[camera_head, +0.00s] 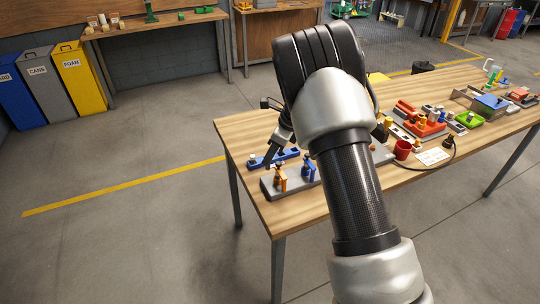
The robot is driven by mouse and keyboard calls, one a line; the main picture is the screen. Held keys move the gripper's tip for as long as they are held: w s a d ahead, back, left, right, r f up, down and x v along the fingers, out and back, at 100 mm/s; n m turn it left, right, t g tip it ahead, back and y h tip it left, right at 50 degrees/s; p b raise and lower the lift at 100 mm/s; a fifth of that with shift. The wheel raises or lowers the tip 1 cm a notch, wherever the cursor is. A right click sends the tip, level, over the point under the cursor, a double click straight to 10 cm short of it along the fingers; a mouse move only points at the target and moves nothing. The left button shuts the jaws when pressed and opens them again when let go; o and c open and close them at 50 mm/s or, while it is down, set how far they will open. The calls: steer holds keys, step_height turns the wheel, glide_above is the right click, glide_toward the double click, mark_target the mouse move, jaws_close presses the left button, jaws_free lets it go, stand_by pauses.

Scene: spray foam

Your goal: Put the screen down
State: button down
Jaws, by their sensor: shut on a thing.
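My gripper (274,150) is at the left end of the wooden table (243,133), low over the tabletop. My arm and wrist cover most of it, and only a dark finger shows at the left. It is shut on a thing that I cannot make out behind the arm. I cannot pick out the screen for certain. A blue block-like part (287,155) lies by the fingertip; I cannot tell whether they touch. A grey base (292,186) with orange and blue upright clamps stands just in front.
A red cup (402,150), a white card (432,156), a red fixture (424,123) and a green tray (469,119) crowd the table to the right. The front left corner (275,222) is bare. Blue, grey and yellow bins (80,78) stand far left.

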steer(key=s+d+f+n+g+h, duration=0.1)
steer(key=s+d+f+n+g, duration=0.1)
steer(key=s+d+f+n, duration=0.2)
steer(key=s+d+f+n+g+h, duration=0.1)
steer(key=s+d+f+n, duration=0.3)
steer(key=s+n, duration=0.7)
steer(key=s+d+f+n+g+h, duration=0.2)
steer(key=s+d+f+n+g, duration=0.1)
steer(key=s+n, duration=0.4)
steer(key=shift+s+d+f, duration=0.35)
steer(key=shift+d+f, duration=0.25)
steer(key=shift+f, duration=0.3)
steer(key=shift+w+d, duration=0.1)
